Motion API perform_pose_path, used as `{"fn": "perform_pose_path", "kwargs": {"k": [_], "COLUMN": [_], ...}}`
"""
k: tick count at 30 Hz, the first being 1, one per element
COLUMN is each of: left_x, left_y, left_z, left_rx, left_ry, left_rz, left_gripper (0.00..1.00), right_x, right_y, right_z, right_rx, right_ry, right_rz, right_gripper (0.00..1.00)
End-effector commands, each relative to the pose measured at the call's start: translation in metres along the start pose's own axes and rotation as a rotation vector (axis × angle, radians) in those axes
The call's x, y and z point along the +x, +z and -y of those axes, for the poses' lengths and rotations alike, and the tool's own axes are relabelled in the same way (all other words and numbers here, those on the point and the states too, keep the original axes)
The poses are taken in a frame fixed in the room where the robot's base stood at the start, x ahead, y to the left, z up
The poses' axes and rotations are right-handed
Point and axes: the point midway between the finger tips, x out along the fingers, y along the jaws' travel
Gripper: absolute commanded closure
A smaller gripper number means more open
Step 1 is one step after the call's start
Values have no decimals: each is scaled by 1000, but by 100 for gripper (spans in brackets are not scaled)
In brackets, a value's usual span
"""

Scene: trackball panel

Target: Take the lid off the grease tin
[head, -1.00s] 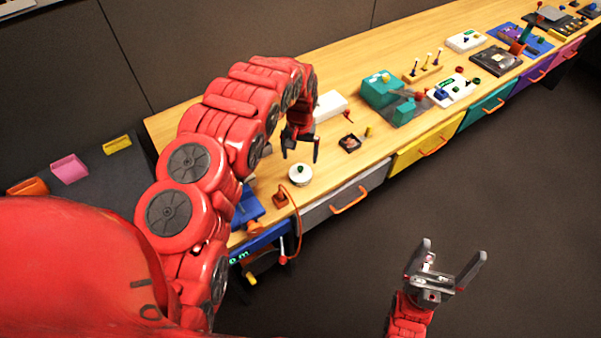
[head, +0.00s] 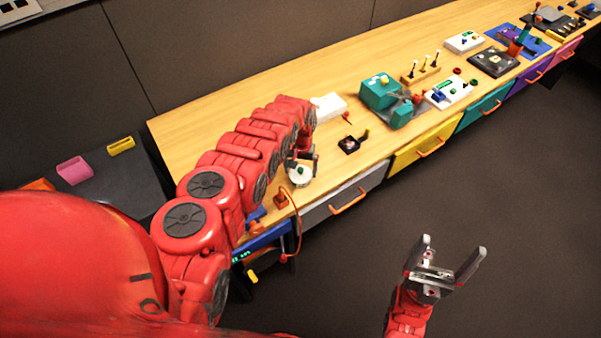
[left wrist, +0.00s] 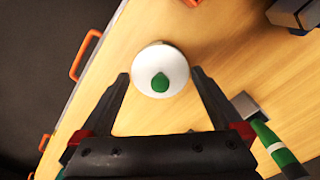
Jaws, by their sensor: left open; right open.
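The grease tin (head: 300,181) is a small white round tin on the wooden bench near its front edge. Its white lid (left wrist: 150,73) has a green knob (left wrist: 160,82) on top and appears to sit on the tin. My left gripper (head: 302,158) is open above the tin; in the left wrist view its fingertips (left wrist: 160,75) lie to either side of the lid, apart from it as far as I can tell. The tin's side is mostly hidden. My right gripper (head: 446,262) is open and empty over the floor, away from the bench.
A grey drawer (head: 345,197) with an orange handle is below. Teal equipment (head: 380,91) stands further right.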

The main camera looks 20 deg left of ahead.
Motion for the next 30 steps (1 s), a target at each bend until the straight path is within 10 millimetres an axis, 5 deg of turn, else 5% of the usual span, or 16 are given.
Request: {"fn": "perform_pose_path", "kwargs": {"k": [5, 15, 30], "left_x": [0, -1, -8], "left_y": [0, -1, -2], "left_z": [0, 0, 0], "left_rx": [0, 1, 2], "left_ry": [0, 0, 0], "left_rz": [-1, -2, -3], "left_gripper": [4, 61, 62], "right_x": [0, 0, -4], "right_y": [0, 0, 1], "right_z": [0, 0, 0], "right_rx": [0, 0, 0], "right_ry": [0, 0, 0], "right_rz": [0, 0, 0], "right_gripper": [6, 6, 6]}}
